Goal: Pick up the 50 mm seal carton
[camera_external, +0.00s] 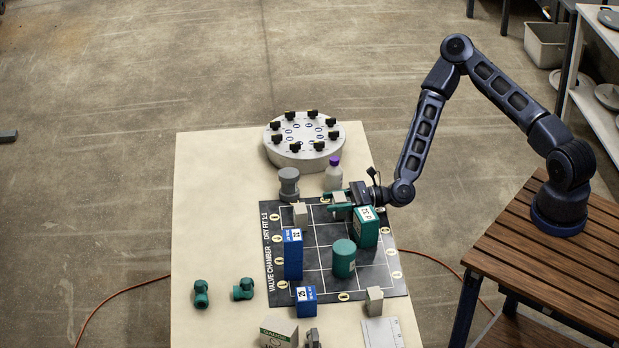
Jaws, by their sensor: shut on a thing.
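My gripper (337,201) is at the back right part of the black dry-fit mat and is shut on a small grey-beige block (340,198). Its teal fingers lie on either side of the block. I cannot tell whether the block is clear of the mat. A green carton (366,229) stands just in front of the gripper. A tall blue carton (293,256) stands at the mat's left, and a small blue carton (306,303) at its front edge. The carton labels are too small to read surely, so I cannot tell which is the 50 mm one.
The mat (313,283) also holds a green cylinder (344,259) and grey-beige blocks (300,214). Behind it are a grey fitting (289,184), a purple-capped bottle (333,174) and a round flange (302,157). Green elbows (243,289) lie left. The table's back left is clear.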

